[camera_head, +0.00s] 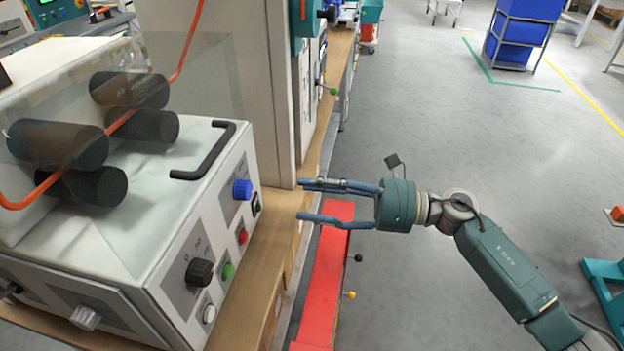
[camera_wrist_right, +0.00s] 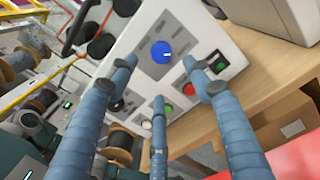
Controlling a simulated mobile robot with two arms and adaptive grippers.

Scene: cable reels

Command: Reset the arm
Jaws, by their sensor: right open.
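My right gripper (camera_head: 303,200) comes in from the right in the head view, its blue-grey fingers spread apart and empty. It is beside the front panel of a white machine (camera_head: 190,262), over the edge of the wooden bench and the red surface below. In the right wrist view my right gripper (camera_wrist_right: 160,82) shows its separated fingers in front of the panel. The panel carries a blue knob (camera_head: 242,189), also in the wrist view (camera_wrist_right: 162,52), a red button (camera_head: 242,236), a green button (camera_head: 228,271) and a black dial (camera_head: 200,271). My left gripper is not in view.
The machine has a black handle (camera_head: 207,155), dark rollers (camera_head: 60,145) and an orange cable (camera_head: 122,122). A red surface (camera_head: 325,275) lies along the wooden bench (camera_head: 250,290). Blue bins (camera_head: 517,32) stand far back. The grey floor right of the bench is largely open.

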